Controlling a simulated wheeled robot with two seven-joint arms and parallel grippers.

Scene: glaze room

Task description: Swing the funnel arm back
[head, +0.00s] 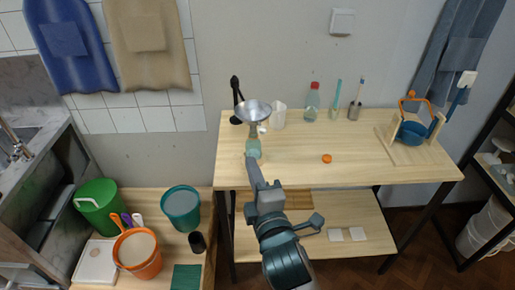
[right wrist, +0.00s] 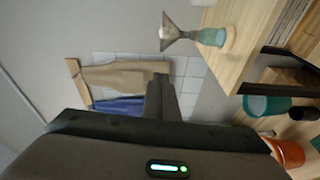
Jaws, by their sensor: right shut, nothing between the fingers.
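A metal funnel (head: 254,109) is held up at the left end of the wooden table, beside a black stand (head: 237,98). A teal bottle (head: 254,150) stands below it, partly behind my gripper. In the right wrist view the funnel (right wrist: 174,34) lines up with the neck of the bottle (right wrist: 212,37); I cannot tell if its spout is inside. My right gripper (head: 250,163) is shut and empty, in front of the bottle in the head view; its closed fingers also show in the right wrist view (right wrist: 160,90). I cannot tell whether it touches anything. My left gripper is out of view.
Behind stand a clear beaker (head: 279,116), a red-capped bottle (head: 312,102) and brush holders. An orange cap (head: 327,159) lies mid-table, with bare wood around it. A wooden frame with a blue pot (head: 411,132) stands right. Buckets, including an orange one (head: 138,262), stand lower left.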

